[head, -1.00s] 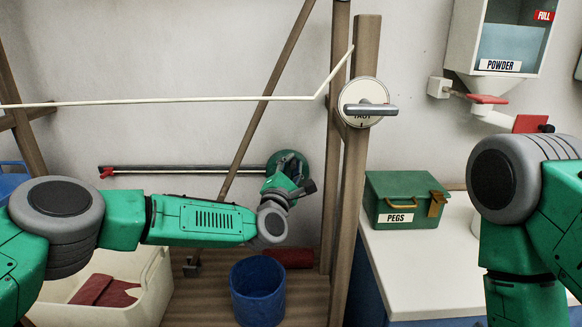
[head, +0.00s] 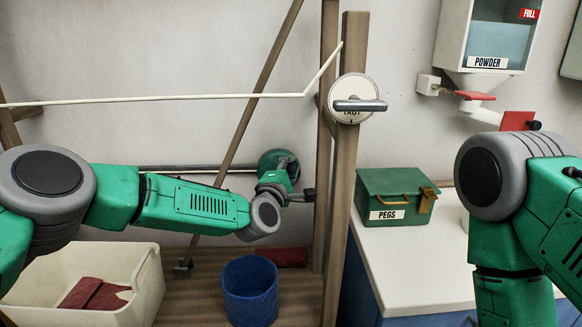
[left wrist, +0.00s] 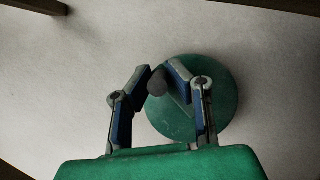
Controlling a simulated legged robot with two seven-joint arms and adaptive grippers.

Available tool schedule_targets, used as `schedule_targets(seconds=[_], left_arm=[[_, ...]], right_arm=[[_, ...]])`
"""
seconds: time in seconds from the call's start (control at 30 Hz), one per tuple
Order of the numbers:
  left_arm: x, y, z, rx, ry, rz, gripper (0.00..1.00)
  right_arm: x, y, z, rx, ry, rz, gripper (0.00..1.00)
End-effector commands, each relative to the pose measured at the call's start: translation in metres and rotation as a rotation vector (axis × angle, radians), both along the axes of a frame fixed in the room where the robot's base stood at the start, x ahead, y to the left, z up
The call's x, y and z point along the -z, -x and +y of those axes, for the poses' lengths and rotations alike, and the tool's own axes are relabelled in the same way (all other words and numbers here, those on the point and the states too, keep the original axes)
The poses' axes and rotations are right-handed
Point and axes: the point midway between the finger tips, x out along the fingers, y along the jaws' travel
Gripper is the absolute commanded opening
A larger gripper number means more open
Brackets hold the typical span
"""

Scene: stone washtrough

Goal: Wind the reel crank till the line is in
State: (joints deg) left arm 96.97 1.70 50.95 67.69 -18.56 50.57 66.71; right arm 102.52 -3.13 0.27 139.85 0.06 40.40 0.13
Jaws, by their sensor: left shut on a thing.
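The reel is a round green disc (head: 272,160) on the back wall; it also shows in the left wrist view (left wrist: 225,103). My left gripper (head: 279,180) is at its front. In the left wrist view my left gripper (left wrist: 158,74) has its fingers closed on the dark grey crank knob (left wrist: 157,82), which lies in front of the disc. The crank's arm is mostly hidden. The pale line (head: 150,99) runs from the left, bends near the posts and rises to the right post. A round white dial (head: 345,86) with a grey bar and partly covered lettering sits on that post. My right gripper is out of view.
A blue bucket (head: 250,311) and a cream bin (head: 148,285) with red cloth stand below my left arm. A green PEGS box (head: 391,183) rests on the white counter (head: 392,250). Wooden posts (head: 347,180) rise right of the reel. A powder dispenser (head: 490,38) hangs upper right.

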Motion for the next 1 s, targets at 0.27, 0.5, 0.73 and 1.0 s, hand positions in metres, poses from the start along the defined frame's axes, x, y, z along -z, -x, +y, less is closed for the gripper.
schedule_targets(seconds=[0.27, 0.5, 0.73, 1.0], left_arm=[[-0.0063, -0.0042, 0.0053, -0.012, 0.004, -0.012, 0.21], [-0.0039, -0.0030, 0.0045, -0.010, 0.002, -0.008, 0.34], [-0.0030, -0.0010, 0.0033, -0.006, 0.003, -0.005, 0.34], [-0.0020, 0.0053, 0.0037, -0.002, 0.001, -0.005, 0.34]], right_arm=[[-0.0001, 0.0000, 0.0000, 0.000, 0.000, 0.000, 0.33], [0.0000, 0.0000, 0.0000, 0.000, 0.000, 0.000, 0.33], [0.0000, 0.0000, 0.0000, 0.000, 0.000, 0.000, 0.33], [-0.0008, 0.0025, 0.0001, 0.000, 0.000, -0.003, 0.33]])
